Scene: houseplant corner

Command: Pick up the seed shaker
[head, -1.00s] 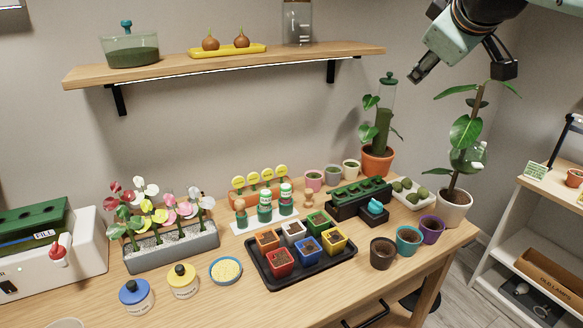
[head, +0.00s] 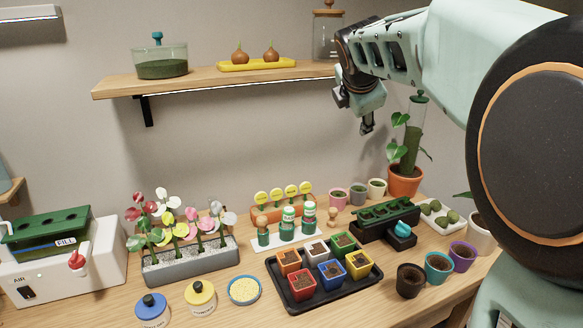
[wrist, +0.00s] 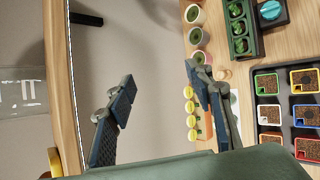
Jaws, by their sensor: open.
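Two white and green bottles with labels, one (head: 288,222) and another (head: 309,218), stand upright on a white tray (head: 262,246) in the middle of the bench in the head view. A green piece with a wooden ball top (head: 263,233) stands to their left. The labels are too small to read, so I cannot tell for sure which is the seed shaker. My gripper (head: 367,127) is open and empty, in the air above and to the right of them. In the wrist view my gripper (wrist: 160,108) has its fingers apart, and the right finger covers part of the tray area.
A black tray (head: 318,302) of coloured pots stands in front. Yellow plant markers (head: 291,189) stand behind. A flower planter (head: 190,262) is at left, and a dark green cell tray (head: 386,216) at right. A wooden shelf (head: 230,80) overhangs the back wall.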

